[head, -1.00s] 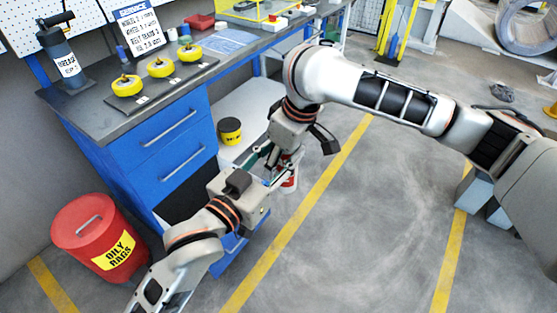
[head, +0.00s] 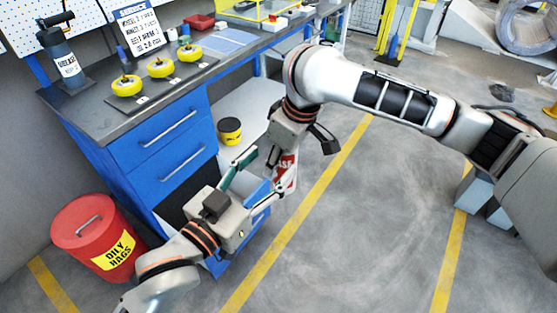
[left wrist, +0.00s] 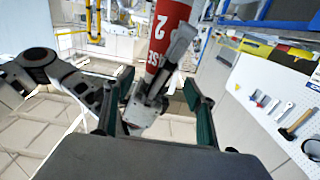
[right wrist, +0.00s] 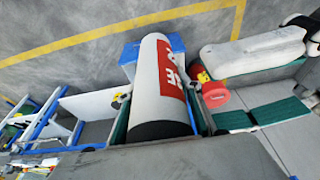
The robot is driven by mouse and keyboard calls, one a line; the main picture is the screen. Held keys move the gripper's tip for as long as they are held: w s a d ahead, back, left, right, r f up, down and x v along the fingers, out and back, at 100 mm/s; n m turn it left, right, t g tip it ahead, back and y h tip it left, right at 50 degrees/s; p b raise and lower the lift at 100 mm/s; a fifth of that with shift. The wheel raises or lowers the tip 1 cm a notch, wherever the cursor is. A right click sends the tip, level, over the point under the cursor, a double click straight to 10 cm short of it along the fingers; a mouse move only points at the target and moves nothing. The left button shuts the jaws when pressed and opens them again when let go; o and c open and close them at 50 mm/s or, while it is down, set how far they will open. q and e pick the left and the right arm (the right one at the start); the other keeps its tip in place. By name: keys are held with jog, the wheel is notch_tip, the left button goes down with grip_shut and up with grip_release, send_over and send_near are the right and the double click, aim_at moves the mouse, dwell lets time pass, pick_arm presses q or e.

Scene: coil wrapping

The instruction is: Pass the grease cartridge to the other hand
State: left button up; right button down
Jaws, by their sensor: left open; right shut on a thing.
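The grease cartridge (head: 285,172) is a white cylinder with a red label, hanging below my right gripper (head: 284,155) in the head view. The right gripper is shut on it; in the right wrist view its fingers flank the cartridge (right wrist: 158,85), whose dark end faces the camera. My left gripper (head: 260,180) is open and empty, to the lower left of the cartridge and apart from it. In the left wrist view the cartridge (left wrist: 168,40) and right gripper (left wrist: 150,108) show ahead, between the spread left fingers. Part of the cartridge is hidden by the right gripper.
A blue drawer workbench (head: 160,145) stands at the left, with yellow wheels (head: 160,67) and a dark bottle (head: 63,60) on top. A yellow-and-black tub (head: 230,131) sits on its low shelf. A red oily-rags bin (head: 90,235) stands at lower left.

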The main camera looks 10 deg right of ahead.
pick_arm(q)
jog(key=v, duration=0.6)
jog(key=w+a+f+n+y, duration=0.1)
jog(key=a+f+y, duration=0.3)
jog(key=f, duration=0.6)
jog(key=w+a+f+n+y, duration=0.1)
jog(key=a+f+n+y, duration=0.1)
jog(key=a+f, duration=0.6)
jog(key=s+a+f+g+y, duration=0.1)
jog(key=s+a+f, duration=0.2)
jog(key=f, duration=0.3)
jog(key=s+a+f+g+y, duration=0.1)
jog(key=s+a+f, duration=0.1)
jog(key=f, duration=0.5)
jog(key=s+a+f+n+g+y, duration=0.1)
jog(key=s+a+f, duration=0.2)
jog(key=f, duration=0.3)
jog(key=shift+s+a+f+y, duration=0.35)
jog(key=shift+a+y, duration=0.05)
jog(key=shift+a, duration=0.3)
